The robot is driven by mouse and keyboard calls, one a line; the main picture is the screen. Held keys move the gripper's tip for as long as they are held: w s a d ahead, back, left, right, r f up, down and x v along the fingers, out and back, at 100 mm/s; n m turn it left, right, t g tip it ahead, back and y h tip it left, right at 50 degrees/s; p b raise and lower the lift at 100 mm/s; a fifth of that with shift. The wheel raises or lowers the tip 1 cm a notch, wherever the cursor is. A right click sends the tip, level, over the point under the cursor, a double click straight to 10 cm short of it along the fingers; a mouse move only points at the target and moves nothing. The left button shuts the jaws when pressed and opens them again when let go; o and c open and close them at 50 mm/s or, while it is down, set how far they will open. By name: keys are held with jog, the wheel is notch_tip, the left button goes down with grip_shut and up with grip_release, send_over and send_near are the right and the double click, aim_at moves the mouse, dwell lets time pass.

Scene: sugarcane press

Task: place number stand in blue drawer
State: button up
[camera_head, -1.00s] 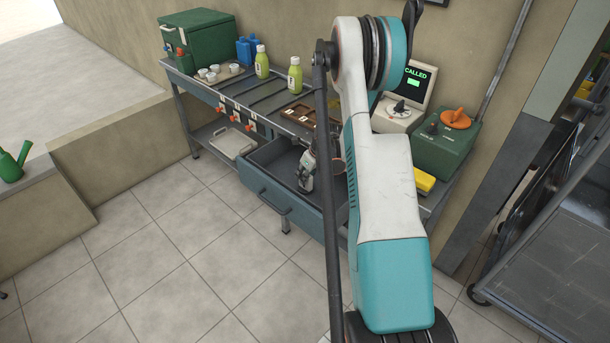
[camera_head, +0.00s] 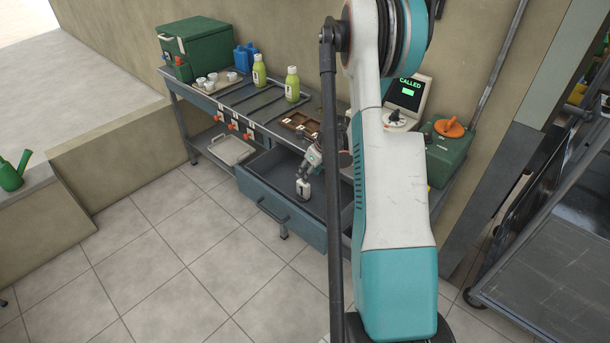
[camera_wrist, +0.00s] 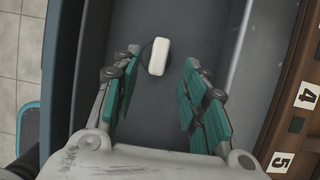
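The blue drawer (camera_head: 285,219) is pulled open from the bench. In the wrist view its grey interior (camera_wrist: 205,25) lies under my gripper. A small white block (camera_wrist: 158,57), apparently the number stand, is inside the drawer; no number shows on it. In the head view a white piece (camera_head: 303,188) shows at the gripper's tip, over the drawer. My gripper (camera_wrist: 158,80) is open, its teal-padded fingers apart on either side of the view. The white block lies between and slightly beyond the fingertips, with visible gaps on both sides.
A brown wooden rack with number tags 4 and 5 (camera_wrist: 292,125) is right of the drawer in the wrist view. On the bench stand green bottles (camera_head: 292,84), a cup tray (camera_head: 216,83) and a display device (camera_head: 405,102). Floor before the drawer is clear.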

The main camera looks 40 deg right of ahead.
jog(key=shift+p+v, duration=0.4)
jog(key=shift+v, duration=1.35)
